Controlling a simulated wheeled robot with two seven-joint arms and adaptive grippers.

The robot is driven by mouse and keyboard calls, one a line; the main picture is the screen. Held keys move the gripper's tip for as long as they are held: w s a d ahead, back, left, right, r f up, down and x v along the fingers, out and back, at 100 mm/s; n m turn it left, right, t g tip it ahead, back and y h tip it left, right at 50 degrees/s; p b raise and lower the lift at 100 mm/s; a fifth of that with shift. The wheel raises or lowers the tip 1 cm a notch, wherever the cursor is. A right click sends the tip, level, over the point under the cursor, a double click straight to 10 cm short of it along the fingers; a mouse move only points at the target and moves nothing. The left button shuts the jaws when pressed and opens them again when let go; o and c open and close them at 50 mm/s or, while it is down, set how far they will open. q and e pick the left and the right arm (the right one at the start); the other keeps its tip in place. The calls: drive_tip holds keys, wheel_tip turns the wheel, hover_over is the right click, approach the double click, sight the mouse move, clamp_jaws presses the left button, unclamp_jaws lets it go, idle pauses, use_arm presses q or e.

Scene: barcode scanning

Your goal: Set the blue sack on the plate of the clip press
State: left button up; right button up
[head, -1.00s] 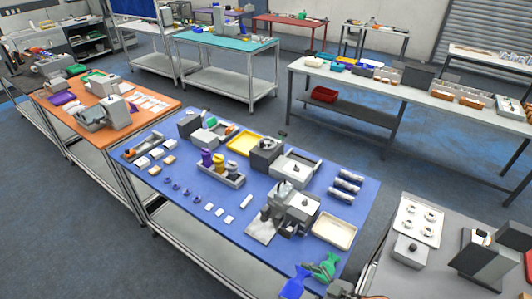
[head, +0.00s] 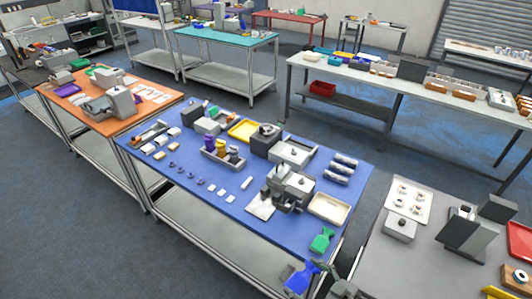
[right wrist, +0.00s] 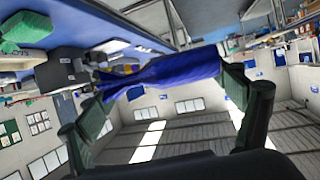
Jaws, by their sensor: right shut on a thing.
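The blue sack (head: 300,277) is at the bottom of the head view, in front of the blue table's near edge. My right gripper (head: 322,270) is shut on it. In the right wrist view the blue sack (right wrist: 172,73) lies across between the two fingers (right wrist: 165,98). The clip press (head: 287,185) is a grey machine on the blue table, and its pale flat plate (head: 260,207) is at its front left. The sack is apart from the plate. My left gripper is not in view.
A green sack (head: 321,240) stands on the near right corner of the blue table (head: 222,207). A cream tray (head: 330,207) sits right of the press, with grey rolls (head: 340,170) behind it. Small white pieces lie left of the plate. A grey table (head: 395,265) is at right.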

drive_tip(key=shift+s+d+r+m+t, duration=0.15)
drive_tip(key=shift+d+r+m+t, duration=0.05)
drive_tip(key=shift+d+m+t, duration=0.1)
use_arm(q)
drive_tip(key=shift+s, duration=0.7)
use_arm(e)
drive_tip(key=w+d+r+m+t+h, duration=0.2)
drive_tip(key=d+m+t+h, duration=0.1)
drive_tip(key=d+m+h, duration=0.5)
drive_tip(key=shift+d+r+m+h, duration=0.3)
drive_tip(key=shift+d+h, duration=0.2)
drive_tip(key=shift+h, duration=0.3)
